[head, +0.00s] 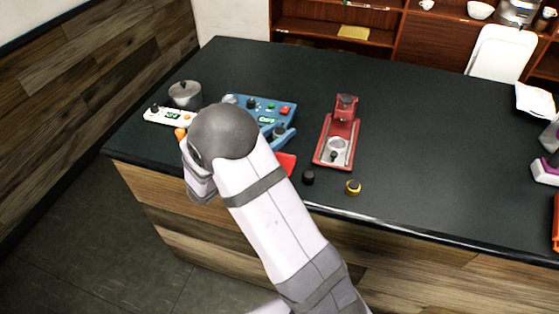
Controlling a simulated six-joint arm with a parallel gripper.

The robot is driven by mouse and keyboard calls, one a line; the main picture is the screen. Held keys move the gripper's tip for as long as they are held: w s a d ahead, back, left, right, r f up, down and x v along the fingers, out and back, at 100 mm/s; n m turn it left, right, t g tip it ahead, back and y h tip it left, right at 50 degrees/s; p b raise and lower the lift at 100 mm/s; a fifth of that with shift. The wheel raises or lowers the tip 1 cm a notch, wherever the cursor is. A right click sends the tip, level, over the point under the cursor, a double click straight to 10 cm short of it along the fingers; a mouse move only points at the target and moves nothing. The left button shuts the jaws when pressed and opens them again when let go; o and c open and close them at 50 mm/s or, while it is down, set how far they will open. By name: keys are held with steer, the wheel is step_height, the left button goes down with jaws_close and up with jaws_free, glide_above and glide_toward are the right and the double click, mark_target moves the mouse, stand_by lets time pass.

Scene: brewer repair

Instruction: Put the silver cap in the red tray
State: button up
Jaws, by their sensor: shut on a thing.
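A red flat piece (287,162), which looks like part of the red tray, shows beside my arm near the counter's front edge. My arm hides the rest of it. I cannot make out the silver cap for certain. The fingers of my gripper are hidden behind my own wrist and the large grey joint, left of the red piece, so I cannot see what is between them.
On the dark counter (430,130) are a blue control unit (268,108), a white panel (170,116), a metal pot (185,94) and a red brewer (340,135). A black knob (308,177) and a yellow-ringed knob (353,187) lie near the front edge.

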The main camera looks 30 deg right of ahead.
steer(key=shift+f+p, duration=0.4)
steer(key=shift+f, duration=2.05)
steer(key=shift+f, duration=0.15)
steer(key=shift+f+p, duration=0.45)
steer(key=shift+f, duration=1.4)
steer(key=shift+f, duration=0.1)
